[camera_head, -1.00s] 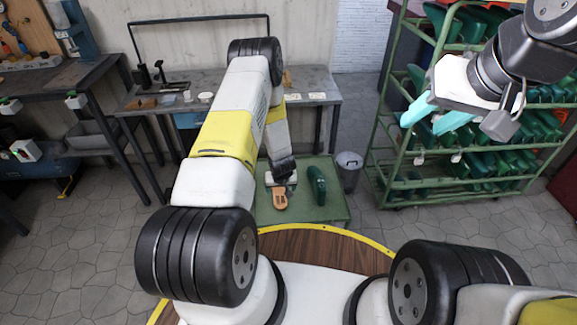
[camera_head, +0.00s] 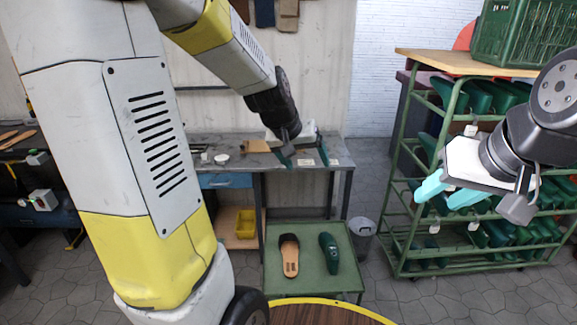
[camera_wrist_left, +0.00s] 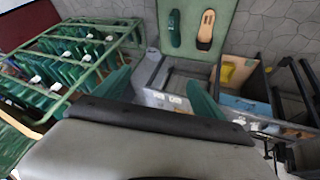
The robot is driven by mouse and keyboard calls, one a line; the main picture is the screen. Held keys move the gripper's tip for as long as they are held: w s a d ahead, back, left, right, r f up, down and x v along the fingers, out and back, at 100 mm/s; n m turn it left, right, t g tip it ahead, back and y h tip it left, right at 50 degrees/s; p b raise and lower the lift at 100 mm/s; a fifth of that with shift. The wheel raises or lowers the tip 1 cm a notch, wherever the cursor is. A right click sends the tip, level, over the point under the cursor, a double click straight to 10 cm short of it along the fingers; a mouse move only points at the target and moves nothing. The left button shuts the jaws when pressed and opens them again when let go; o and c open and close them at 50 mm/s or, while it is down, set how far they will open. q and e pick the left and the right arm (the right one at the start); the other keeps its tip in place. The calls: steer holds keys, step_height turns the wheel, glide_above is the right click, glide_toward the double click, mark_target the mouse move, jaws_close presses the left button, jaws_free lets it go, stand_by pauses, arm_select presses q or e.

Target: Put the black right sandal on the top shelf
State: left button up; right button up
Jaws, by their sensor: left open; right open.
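The black sandal (camera_head: 289,256), with a tan sole and a dark strap over its front, lies on the low green table (camera_head: 312,288). It also shows in the left wrist view (camera_wrist_left: 206,28). A dark green shoe last (camera_head: 329,253) lies beside it, apart. My left gripper (camera_head: 304,162) is open and empty, raised above and behind the sandal, in front of the grey workbench. My right gripper (camera_head: 447,193) is open and empty at the right, in front of the green rack. The rack's wooden top shelf (camera_head: 440,62) is at the upper right.
The green rack (camera_head: 396,170) holds many green lasts on its tiers. A green crate (camera_head: 512,35) stands on its top board, whose left part is bare. A grey bin (camera_head: 362,240) stands between the table and rack. The grey workbench (camera_head: 335,160) is behind.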

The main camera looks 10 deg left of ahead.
arm_select(q)
steer(key=s+a+r, duration=0.1)
steer(key=s+r, duration=0.3)
steer(key=s, duration=0.5)
steer(key=s+a+r+m, duration=0.1)
steer(key=s+r, duration=0.3)
steer(key=s, duration=0.6)
steer(key=shift+s+y, duration=0.25)
steer(key=shift+y, duration=0.05)
